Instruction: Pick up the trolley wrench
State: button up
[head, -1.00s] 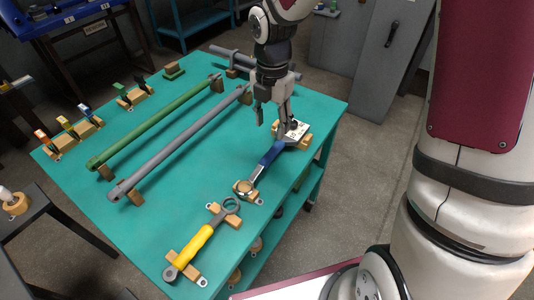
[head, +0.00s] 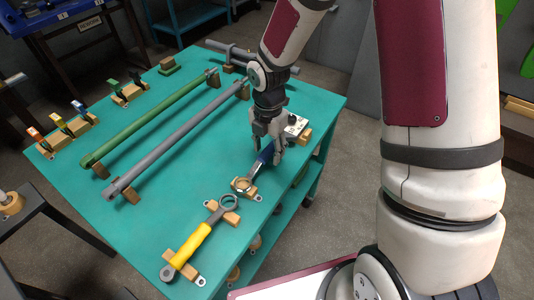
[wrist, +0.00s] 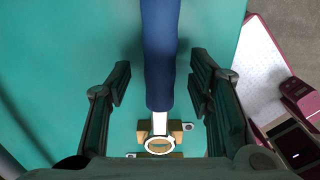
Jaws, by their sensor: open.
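A wrench with a blue handle (head: 262,161) rests on wooden blocks near the right edge of the teal trolley top (head: 150,220). Its ring end (head: 241,185) points towards the front. My gripper (head: 268,155) is over the blue handle and hides part of it. In the wrist view, the open gripper (wrist: 161,75) has one finger on each side of the blue handle (wrist: 160,50), with gaps on both sides. I cannot tell how far down the fingers reach. A second wrench with a yellow handle (head: 192,246) lies on wooden blocks nearer the front.
A grey bar (head: 175,142) and a green bar (head: 150,131) lie on supports to the left. A grey pipe (head: 225,49) lies at the back. Small coloured pieces stand on wooden blocks (head: 75,127) at the far left. The teal surface between the grey bar and wrenches is clear.

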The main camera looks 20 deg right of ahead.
jog(key=shift+c, duration=0.4)
grip_shut()
jog(key=shift+r, duration=0.1)
